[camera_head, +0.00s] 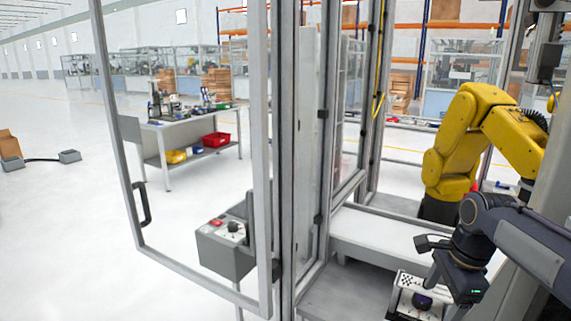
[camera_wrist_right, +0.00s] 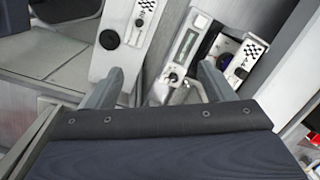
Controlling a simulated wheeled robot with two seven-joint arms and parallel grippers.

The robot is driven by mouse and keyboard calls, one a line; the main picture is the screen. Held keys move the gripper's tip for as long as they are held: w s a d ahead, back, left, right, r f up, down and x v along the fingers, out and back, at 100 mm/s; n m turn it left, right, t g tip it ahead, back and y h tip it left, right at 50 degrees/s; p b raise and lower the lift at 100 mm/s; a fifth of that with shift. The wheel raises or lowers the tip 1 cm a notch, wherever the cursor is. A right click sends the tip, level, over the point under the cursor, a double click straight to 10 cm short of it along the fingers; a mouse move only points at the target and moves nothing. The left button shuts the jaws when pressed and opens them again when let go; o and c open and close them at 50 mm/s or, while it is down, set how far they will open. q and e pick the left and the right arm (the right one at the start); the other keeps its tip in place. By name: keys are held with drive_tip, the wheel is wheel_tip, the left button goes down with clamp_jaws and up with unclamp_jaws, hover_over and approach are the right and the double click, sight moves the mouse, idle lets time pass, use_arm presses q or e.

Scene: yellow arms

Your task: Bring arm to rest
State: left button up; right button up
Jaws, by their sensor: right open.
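My right arm (camera_head: 512,240) comes in from the right edge in the head view, with its dark wrist (camera_head: 462,268) low at the lower right. In the right wrist view the two grey fingers of my right gripper (camera_wrist_right: 158,88) stand wide apart, with nothing held between them. Beyond the fingers is a light grey device (camera_wrist_right: 180,62) with a small screen, a round knob and checkered markers. I cannot tell whether the fingers touch it. My left arm and gripper are not in view.
A grey-framed door (camera_head: 262,180) with a black handle (camera_head: 143,203) stands open at the left. A control box (camera_head: 225,245) with a red button is beside it. A yellow robot arm (camera_head: 470,140) stands inside the cell, behind a white ledge (camera_head: 385,232). Open floor lies at the left.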

drive_tip(key=s+a+f+n+t+y, duration=0.1)
drive_tip(key=s+a+f+n, duration=0.1)
drive_tip(key=s+n, duration=0.3)
drive_tip(key=s+a+f+n+t, duration=0.1)
drive_tip(key=s+a+n, duration=0.3)
drive_tip(key=s, duration=0.5)
drive_tip(key=s+a+f+n+t+y, duration=0.1)
drive_tip(key=s+a+f+n+t, duration=0.1)
drive_tip(key=s+n, duration=0.6)
drive_tip(key=shift+a+f+y, duration=0.3)
drive_tip(key=shift+a+f, duration=0.6)
drive_tip(key=shift+a, duration=0.1)
